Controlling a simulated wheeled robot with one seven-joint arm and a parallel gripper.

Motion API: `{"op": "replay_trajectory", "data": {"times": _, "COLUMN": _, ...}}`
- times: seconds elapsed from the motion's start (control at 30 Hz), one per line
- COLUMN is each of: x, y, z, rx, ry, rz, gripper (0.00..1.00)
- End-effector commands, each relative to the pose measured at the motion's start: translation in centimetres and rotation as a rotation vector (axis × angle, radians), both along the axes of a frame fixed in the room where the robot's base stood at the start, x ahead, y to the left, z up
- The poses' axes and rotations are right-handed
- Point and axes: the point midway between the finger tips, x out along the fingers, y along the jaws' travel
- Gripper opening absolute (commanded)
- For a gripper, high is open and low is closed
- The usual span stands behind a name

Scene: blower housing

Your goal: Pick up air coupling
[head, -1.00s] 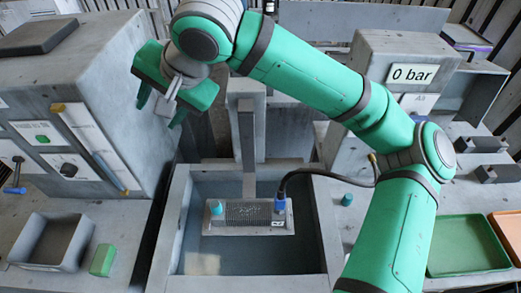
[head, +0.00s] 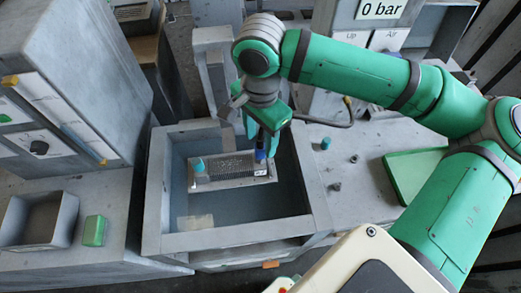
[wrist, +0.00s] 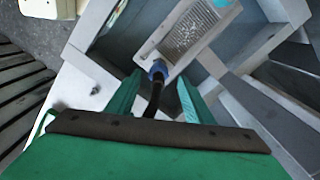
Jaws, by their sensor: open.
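The blue air coupling (head: 261,156) sits on the right end of a finned metal core (head: 228,172) in the grey tank. In the wrist view the coupling (wrist: 158,68) is just beyond the fingertips, with its black hose (wrist: 153,100) running back between the fingers. My gripper (head: 262,133) is above the coupling and points down. Its green fingers stand apart on both sides of the hose in the wrist view (wrist: 157,92). It holds nothing. In the head view the fingers partly hide the coupling's top.
The tank's rim (head: 305,180) surrounds the core. A teal cap (head: 198,165) is on the core's left end, and another teal piece (head: 326,143) stands on the right ledge. The display (head: 382,9) reads 0 bar. A green block (head: 94,231) and grey bin (head: 40,218) are left.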

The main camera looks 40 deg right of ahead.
Motion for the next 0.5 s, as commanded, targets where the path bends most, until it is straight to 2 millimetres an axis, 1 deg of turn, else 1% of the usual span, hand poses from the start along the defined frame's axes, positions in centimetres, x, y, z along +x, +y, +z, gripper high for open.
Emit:
{"op": "replay_trajectory", "data": {"times": 0.23, "x": -0.2, "y": 0.1, "z": -1.6, "rx": 0.0, "ry": 0.0, "rz": 0.001, "gripper": 0.47}}
{"op": "replay_trajectory", "data": {"times": 0.4, "x": -0.7, "y": 0.3, "z": -4.0, "rx": 0.001, "ry": 0.0, "rz": 0.004, "gripper": 0.47}}
{"op": "replay_trajectory", "data": {"times": 0.5, "x": -0.6, "y": 0.3, "z": -5.2, "rx": 0.001, "ry": -0.001, "rz": 0.004, "gripper": 0.47}}
